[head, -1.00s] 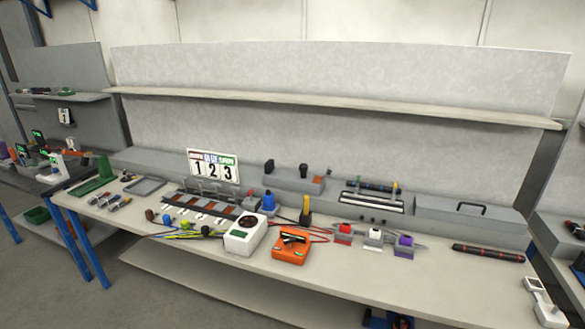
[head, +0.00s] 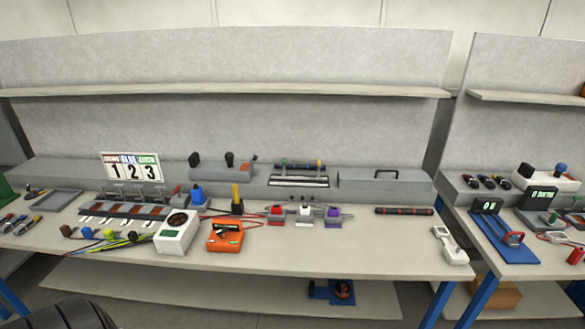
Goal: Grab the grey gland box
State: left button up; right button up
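Three small gland boxes stand in a row at the middle of the workbench in the head view. The grey one stands upright between the other two, with a small gap on each side. Neither of my grippers is in view. A dark rounded shape shows at the bottom left corner, too little of it to identify.
The workbench (head: 300,255) has a clear front strip. Left of the boxes are an orange meter (head: 225,236) and a white meter (head: 177,233) with cables. A red-black rod (head: 404,211) and a white device (head: 451,246) lie to the right.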

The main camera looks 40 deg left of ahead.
aim_at(199, 170)
jog(key=z, duration=1.1)
jog(key=k, duration=1.3)
jog(key=u, duration=2.15)
jog(key=i, duration=0.2)
